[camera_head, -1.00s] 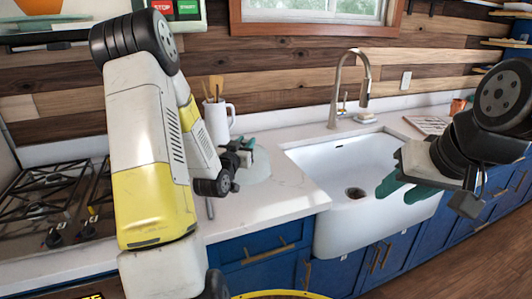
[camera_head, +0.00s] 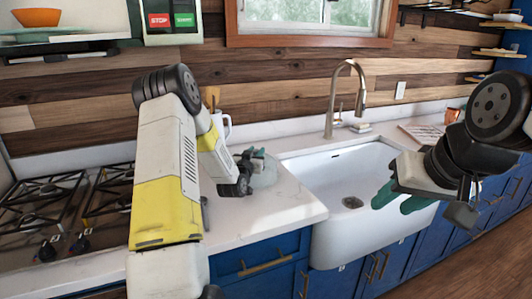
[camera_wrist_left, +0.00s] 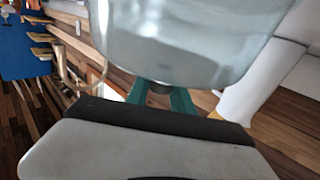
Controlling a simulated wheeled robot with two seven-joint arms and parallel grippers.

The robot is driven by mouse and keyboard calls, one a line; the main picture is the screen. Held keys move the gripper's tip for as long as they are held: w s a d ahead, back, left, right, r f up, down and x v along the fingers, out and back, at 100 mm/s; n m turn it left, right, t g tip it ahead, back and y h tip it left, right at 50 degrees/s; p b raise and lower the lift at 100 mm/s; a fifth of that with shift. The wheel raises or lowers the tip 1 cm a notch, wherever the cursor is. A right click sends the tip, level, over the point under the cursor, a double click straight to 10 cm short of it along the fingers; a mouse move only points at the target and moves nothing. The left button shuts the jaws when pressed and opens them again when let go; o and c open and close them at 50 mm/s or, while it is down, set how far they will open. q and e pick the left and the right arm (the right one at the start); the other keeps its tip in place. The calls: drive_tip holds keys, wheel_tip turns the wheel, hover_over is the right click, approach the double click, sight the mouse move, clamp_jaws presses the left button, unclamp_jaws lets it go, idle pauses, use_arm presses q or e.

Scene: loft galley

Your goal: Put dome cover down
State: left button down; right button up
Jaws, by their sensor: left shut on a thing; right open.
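The dome cover (camera_head: 264,172) is a clear, glassy dome over the white counter, left of the sink. My left gripper (camera_head: 251,160) is shut on it at the top; the arm hides part of the dome's left side. In the left wrist view the dome cover (camera_wrist_left: 175,45) fills the top, with the green fingers (camera_wrist_left: 160,97) closed at its knob. I cannot tell whether its rim touches the counter. My right gripper (camera_head: 385,198) is open and empty, in front of the sink's right part.
The white counter (camera_head: 250,220) has bare room in front of the dome. A gas stove (camera_head: 60,215) is at left, a white sink (camera_head: 335,185) with a tall faucet (camera_head: 345,95) at right. A white utensil crock (camera_head: 221,122) stands behind my left arm.

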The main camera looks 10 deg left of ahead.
use_arm(q)
drive_tip(key=c, duration=1.1)
unclamp_jaws()
drive_tip(key=shift+r, duration=0.15)
drive_tip(key=s, duration=1.2)
wheel_tip(320, 180, up, 6)
drive_tip(key=s+d+m+g, duration=0.1)
drive_tip(key=d+g, duration=0.1)
drive_tip(key=g, duration=0.1)
drive_tip(key=s+d+r+g, duration=0.2)
drive_tip(key=s+g, duration=0.1)
drive_tip(key=s, duration=0.7)
drive_tip(key=s+d+r+g, duration=0.2)
drive_tip(key=s+r+g, duration=0.1)
drive_tip(key=s, duration=0.8)
drive_tip(key=s+d+r+n+g+h, duration=0.1)
drive_tip(key=s+d+r+g, duration=0.1)
drive_tip(key=s, duration=0.8)
drive_tip(key=shift+s+r+g, duration=0.15)
drive_tip(key=shift+r+g, duration=0.25)
drive_tip(key=shift+r, duration=0.05)
